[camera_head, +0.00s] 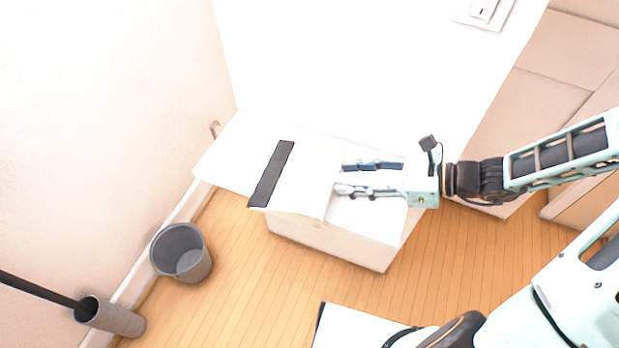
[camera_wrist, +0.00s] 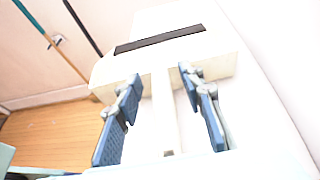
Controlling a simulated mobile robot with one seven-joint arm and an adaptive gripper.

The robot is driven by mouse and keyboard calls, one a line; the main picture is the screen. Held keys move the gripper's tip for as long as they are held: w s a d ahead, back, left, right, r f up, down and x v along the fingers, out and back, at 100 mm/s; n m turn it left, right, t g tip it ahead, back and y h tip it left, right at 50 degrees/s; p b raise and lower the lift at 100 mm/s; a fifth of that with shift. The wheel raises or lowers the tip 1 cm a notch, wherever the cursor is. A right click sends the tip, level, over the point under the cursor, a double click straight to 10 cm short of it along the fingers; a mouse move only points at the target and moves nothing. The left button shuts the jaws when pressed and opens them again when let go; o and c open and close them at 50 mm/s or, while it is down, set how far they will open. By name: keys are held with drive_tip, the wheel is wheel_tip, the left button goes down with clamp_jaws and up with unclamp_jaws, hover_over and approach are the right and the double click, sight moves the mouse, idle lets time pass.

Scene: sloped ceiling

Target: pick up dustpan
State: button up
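A white dustpan (camera_head: 305,180) with a dark strip along its far edge lies on a low white box (camera_head: 330,242). In the wrist view the dustpan (camera_wrist: 165,62) is ahead, its narrow white handle (camera_wrist: 167,110) pointing back towards me. My gripper (camera_head: 358,178) reaches in from the right, above the box. Its blue-padded fingers stand apart, one on each side of the handle, and it also shows in the wrist view (camera_wrist: 163,110). Gaps show between both fingers and the handle. I cannot tell the exact height of the fingers against the handle.
A grey bin (camera_head: 182,252) stands on the wooden floor left of the box. A grey cylinder (camera_head: 115,318) with a dark stick lies in the lower left. Walls rise behind and to the left. Open floor (camera_head: 240,290) lies in front.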

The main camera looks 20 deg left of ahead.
clamp_jaws()
drive_tip(key=shift+r, duration=0.1)
